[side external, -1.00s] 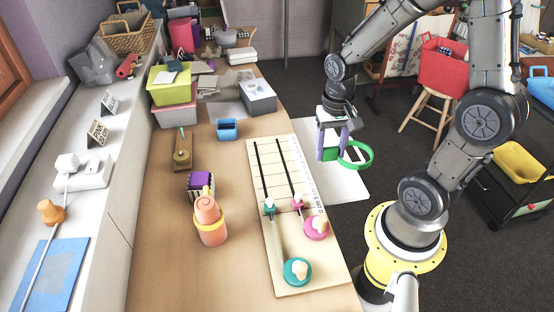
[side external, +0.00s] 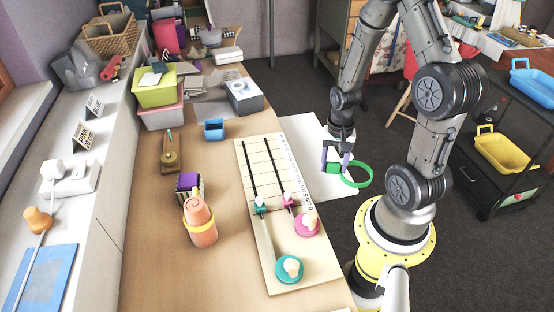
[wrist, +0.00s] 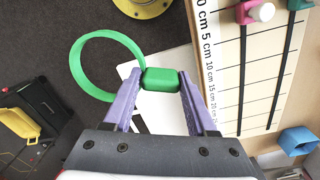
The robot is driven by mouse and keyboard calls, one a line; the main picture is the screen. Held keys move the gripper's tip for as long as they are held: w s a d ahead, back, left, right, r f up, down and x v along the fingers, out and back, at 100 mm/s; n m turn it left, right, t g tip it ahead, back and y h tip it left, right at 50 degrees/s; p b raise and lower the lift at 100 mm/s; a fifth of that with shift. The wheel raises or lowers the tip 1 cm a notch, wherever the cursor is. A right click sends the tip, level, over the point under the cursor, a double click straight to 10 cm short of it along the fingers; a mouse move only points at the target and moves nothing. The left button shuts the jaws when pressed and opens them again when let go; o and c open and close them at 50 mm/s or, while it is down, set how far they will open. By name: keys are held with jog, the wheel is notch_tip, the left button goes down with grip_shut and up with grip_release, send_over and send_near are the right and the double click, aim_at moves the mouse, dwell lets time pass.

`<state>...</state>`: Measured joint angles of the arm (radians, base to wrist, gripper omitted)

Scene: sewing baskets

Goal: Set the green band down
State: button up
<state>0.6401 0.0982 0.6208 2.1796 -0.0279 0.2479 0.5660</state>
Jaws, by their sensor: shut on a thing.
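The green band is a ring with a thick block on one side; its ring (side external: 357,186) hangs out to the right of my gripper (side external: 335,169) in the side view. My gripper, with purple fingers, is shut on the block (wrist: 161,79) in the wrist view, and the ring sticks out to the left there. The band is over or near the right part of a white sheet (side external: 298,130) right of the wooden table. I cannot tell whether the band touches the sheet.
A ruled board (side external: 249,177) with black slots and teal and pink knobs lies along the table's right edge. Dark floor lies right of the sheet.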

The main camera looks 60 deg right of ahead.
jog(key=w+d+f, duration=0.4)
jog(key=w+d, duration=0.1)
jog(key=w, duration=0.2)
send_over(308, 173)
jog(key=f, duration=0.5)
jog(key=shift+s+a, duration=0.1)
jog(key=shift+s, duration=0.15)
jog(key=shift+w+d+f, duration=0.1)
jog(key=shift+w+f, duration=0.05)
jog(key=shift+f, duration=0.85)
jog(key=shift+w+d+f, duration=0.1)
jog(key=shift+f, duration=0.85)
jog(key=o, duration=1)
jog(key=shift+f, duration=0.1)
jog(key=shift+o, duration=0.2)
